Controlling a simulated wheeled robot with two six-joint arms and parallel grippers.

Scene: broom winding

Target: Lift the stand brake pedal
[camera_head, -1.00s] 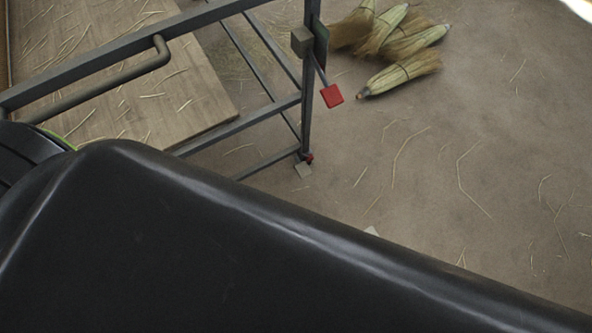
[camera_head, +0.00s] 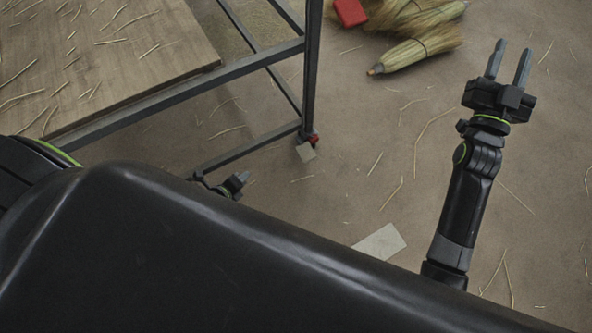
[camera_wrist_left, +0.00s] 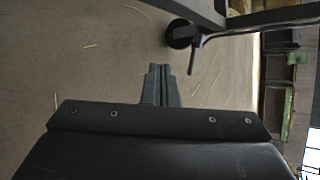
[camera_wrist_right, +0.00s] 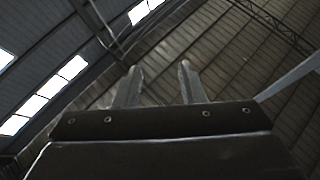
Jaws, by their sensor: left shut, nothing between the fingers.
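The stand's leg (camera_head: 312,65) ends near the floor in a small red part (camera_head: 313,138) and a pale plate (camera_head: 306,152), which looks like the brake pedal. In the left wrist view a dark wheel (camera_wrist_left: 180,34) and a thin dark lever (camera_wrist_left: 193,60) show at the stand's foot. My left gripper (camera_head: 241,182) is low, to the left of the pale plate and apart from it. In the left wrist view its fingers (camera_wrist_left: 159,70) are together and empty. My right gripper (camera_head: 510,60) is open and empty on the right, pointing up, away from the stand.
Broom heads (camera_head: 415,50) lie on the floor beyond the stand, near a red block (camera_head: 351,12) at the top. A wooden board (camera_head: 120,60) with straw is at the left. A pale sheet (camera_head: 380,242) lies on the floor. Floor between leg and right arm is clear but for straw.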

